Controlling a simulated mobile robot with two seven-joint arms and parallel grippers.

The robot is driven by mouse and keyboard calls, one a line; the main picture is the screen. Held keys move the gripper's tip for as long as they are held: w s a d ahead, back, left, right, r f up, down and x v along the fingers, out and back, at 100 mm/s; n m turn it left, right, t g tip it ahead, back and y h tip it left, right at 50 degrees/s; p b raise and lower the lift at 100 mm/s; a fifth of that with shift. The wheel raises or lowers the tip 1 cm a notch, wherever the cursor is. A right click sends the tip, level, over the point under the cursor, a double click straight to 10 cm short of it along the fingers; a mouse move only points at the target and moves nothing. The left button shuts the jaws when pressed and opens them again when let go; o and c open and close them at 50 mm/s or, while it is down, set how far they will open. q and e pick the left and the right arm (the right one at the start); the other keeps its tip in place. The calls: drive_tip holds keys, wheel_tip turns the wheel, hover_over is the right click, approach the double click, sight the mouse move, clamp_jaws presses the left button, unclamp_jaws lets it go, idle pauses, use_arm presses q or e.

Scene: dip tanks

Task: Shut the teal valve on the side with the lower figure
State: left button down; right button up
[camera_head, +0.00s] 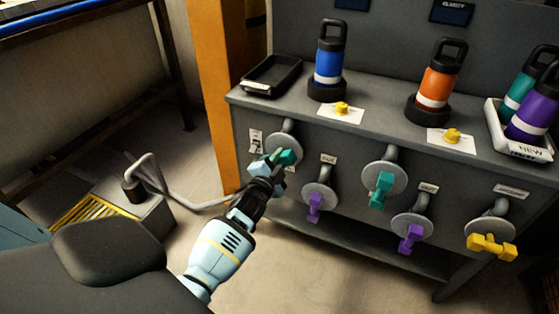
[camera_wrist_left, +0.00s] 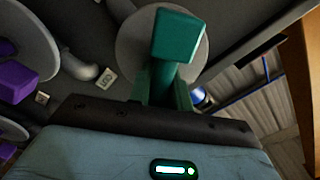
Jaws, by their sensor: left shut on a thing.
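The left teal valve (camera_head: 288,156) is on a round grey plate at the left end of the grey bench's front. My left gripper (camera_head: 268,169) is shut on its handle, partly covering it. In the left wrist view the teal handle (camera_wrist_left: 178,36) stands in front of its round plate, at the far end of my gripper. A second teal valve (camera_head: 382,186) hangs with its handle pointing down, near the middle of the front. Two dark displays, the left (camera_head: 352,4) and the right (camera_head: 452,12), are at the top edge. I cannot read any figures on them. My right gripper is not in view.
Purple valves (camera_head: 315,205) (camera_head: 411,238) and a yellow valve (camera_head: 490,246) share the front. A blue bottle (camera_head: 328,65), an orange bottle (camera_head: 436,85) and a black tray (camera_head: 272,75) stand on the bench (camera_head: 385,109). An orange post (camera_head: 222,90) is left of it.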

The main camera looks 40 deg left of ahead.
use_arm(q)
drive_tip(key=m, duration=0.1)
drive_tip(key=m+b, duration=0.1)
drive_tip(key=m, duration=0.2)
drive_tip(key=shift+f, duration=0.25)
drive_tip(key=shift+m+b, duration=0.45)
drive_tip(key=shift+m, duration=0.75)
drive_tip(key=c, duration=1.3)
unclamp_jaws()
drive_tip(key=shift+d, duration=0.1)
